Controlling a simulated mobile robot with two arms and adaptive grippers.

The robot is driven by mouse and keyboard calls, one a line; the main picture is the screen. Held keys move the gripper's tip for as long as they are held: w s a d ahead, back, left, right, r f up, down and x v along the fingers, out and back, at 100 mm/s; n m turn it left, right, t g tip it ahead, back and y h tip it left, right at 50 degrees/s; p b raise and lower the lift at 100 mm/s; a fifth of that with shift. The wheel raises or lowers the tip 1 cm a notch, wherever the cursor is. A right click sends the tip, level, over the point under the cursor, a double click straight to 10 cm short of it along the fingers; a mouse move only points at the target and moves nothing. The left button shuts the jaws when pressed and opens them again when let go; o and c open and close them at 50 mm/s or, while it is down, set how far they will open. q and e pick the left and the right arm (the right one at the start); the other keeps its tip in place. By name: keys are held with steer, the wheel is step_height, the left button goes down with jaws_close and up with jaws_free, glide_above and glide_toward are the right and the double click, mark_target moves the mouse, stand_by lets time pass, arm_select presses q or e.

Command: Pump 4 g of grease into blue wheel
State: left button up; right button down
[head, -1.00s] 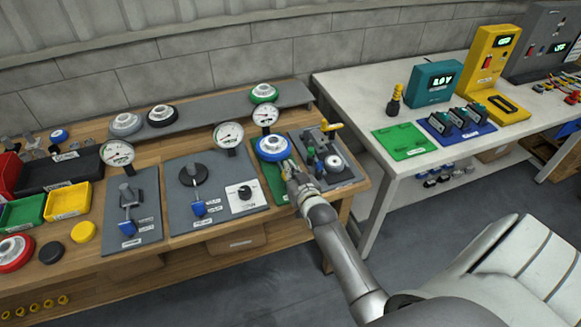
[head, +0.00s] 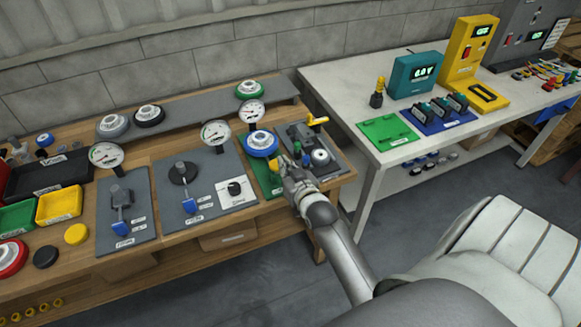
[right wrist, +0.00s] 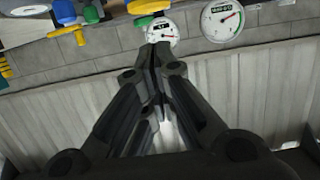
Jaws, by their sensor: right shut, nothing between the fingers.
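The blue wheel (head: 260,140), with a white hub, lies on a green base plate (head: 268,186) near the right end of the wooden bench in the head view. A round dial gauge (head: 251,111) stands just behind it. My right gripper (head: 284,163) is at the wheel's front right, apart from its rim as far as I can tell. In the right wrist view its fingers (right wrist: 158,52) are together, with nothing between them. A small yellow and green part shows beside the fingertips in the head view. My left gripper is out of view.
A dark plate (head: 310,155) with a yellow-handled fixture lies right of the wheel. A grey board (head: 208,182) with a blue lever and black knob lies left. Other wheels stand on a raised grey shelf (head: 195,107). A white table (head: 345,90) is at the right.

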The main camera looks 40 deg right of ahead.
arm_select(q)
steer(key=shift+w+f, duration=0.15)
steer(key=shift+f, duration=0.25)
arm_select(e)
steer(key=shift+v, duration=2.1)
arm_select(q)
steer(key=shift+b, duration=0.3)
arm_select(e)
steer(key=shift+w, duration=0.1)
